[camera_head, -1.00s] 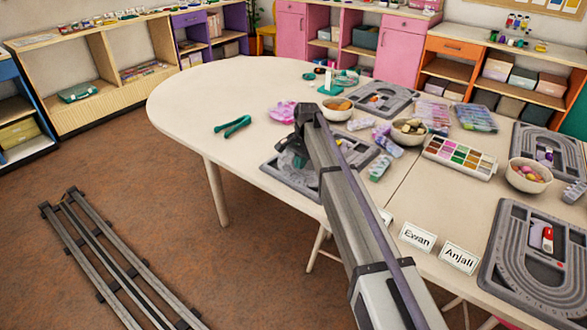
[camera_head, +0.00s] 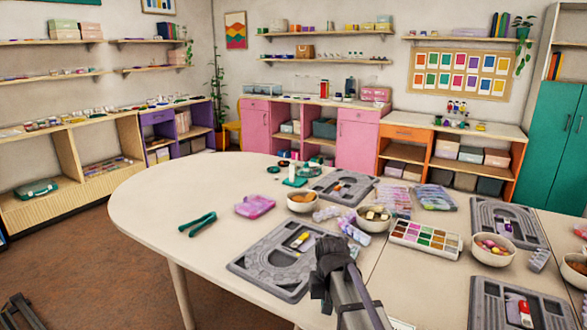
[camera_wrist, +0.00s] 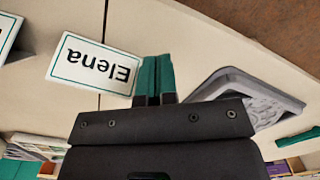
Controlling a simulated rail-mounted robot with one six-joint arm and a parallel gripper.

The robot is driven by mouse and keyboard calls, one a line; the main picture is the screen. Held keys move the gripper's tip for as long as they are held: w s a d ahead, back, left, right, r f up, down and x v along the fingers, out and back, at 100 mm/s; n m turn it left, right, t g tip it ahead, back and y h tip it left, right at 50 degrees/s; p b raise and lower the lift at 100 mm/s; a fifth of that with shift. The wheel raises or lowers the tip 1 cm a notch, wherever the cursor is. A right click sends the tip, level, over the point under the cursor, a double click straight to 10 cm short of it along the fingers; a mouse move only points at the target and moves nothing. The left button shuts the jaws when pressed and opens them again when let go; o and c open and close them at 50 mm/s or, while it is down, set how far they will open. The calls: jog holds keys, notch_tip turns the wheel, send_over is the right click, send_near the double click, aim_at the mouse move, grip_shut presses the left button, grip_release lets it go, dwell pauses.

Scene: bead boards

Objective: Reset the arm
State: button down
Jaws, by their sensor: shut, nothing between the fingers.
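My gripper (camera_wrist: 155,78) is shut and empty in the wrist view, its two teal fingers side by side. In the head view my arm comes in from the bottom, and its dark end (camera_head: 333,262) is in front of the near bead board (camera_head: 262,275); the fingers are hard to make out there. In the wrist view an "Elena" name card (camera_wrist: 95,68) lies left of the fingers, and part of a grey board (camera_wrist: 270,92) shows at the right.
The pale table (camera_head: 190,195) holds bead boards, bowls such as one of beads (camera_head: 492,249), a paint-like bead tray (camera_head: 425,238), green pliers (camera_head: 198,223) and a pink packet (camera_head: 254,206). The table's left end is mostly clear. Shelves line the walls.

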jog(key=s+d, duration=0.4)
jog(key=s, duration=0.5)
jog(key=s+d, duration=0.4)
jog(key=s, duration=0.5)
notch_tip(320, 180, up, 13)
jog(key=w+p, duration=0.1)
jog(key=p, duration=1.2)
jog(key=shift+w+d+r+m, duration=0.15)
jog(key=shift+w+d+m, duration=0.05)
jog(key=shift+w+m, duration=0.15)
